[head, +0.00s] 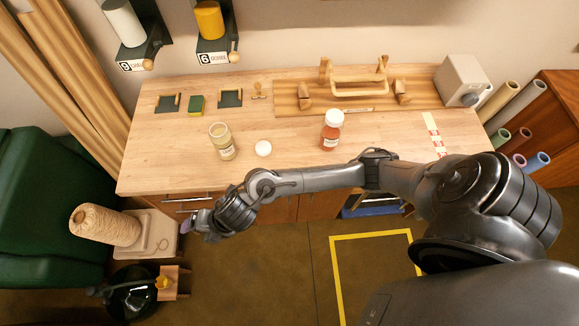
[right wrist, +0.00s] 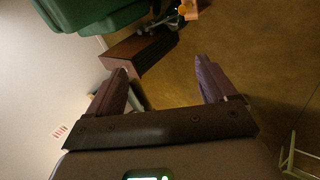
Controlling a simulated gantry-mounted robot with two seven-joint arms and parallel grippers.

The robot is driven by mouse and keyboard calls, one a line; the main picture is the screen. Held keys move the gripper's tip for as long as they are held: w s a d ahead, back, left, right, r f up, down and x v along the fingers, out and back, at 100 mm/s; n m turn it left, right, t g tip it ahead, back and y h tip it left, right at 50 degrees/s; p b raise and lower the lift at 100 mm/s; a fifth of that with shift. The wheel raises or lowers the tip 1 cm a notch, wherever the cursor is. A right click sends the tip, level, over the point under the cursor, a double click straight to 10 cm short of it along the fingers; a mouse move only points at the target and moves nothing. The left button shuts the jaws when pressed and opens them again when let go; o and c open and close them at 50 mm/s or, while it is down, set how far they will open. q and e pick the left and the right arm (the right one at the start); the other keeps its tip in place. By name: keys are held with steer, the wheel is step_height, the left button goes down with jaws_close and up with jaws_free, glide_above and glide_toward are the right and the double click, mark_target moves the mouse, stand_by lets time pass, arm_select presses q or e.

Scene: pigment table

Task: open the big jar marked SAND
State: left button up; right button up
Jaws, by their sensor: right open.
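A glass jar (head: 222,141) with pale, sand-coloured contents and a small label stands on the table, left of centre. Its top looks uncovered. A round white lid-like piece (head: 263,148) lies on the table just right of it. A second jar (head: 331,131), with orange-red contents and a white lid on, stands further right. The labels are too small to read. My right gripper (head: 187,227) is beyond the table's front edge at the left, apart from both jars. In the right wrist view it (right wrist: 165,85) is open, with nothing between its fingers. My left gripper is not seen.
My right arm crosses in front of the table's front edge. A twine spool (head: 105,225) stands at the left, near a green armchair (head: 45,210). The table around the jars is clear.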

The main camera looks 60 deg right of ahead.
steer(key=s+d+r+m+g+h, duration=0.3)
steer(key=s+d+m+h, duration=0.2)
steer(key=s+d+m, duration=1.5)
steer(key=w+a+r+m+p, duration=0.2)
steer(key=a+r+p, duration=0.1)
steer(key=r+p, duration=1.25)
step_height(320, 180, down, 76)
steer(key=b, duration=7.5)
steer(key=shift+s+a, duration=0.15)
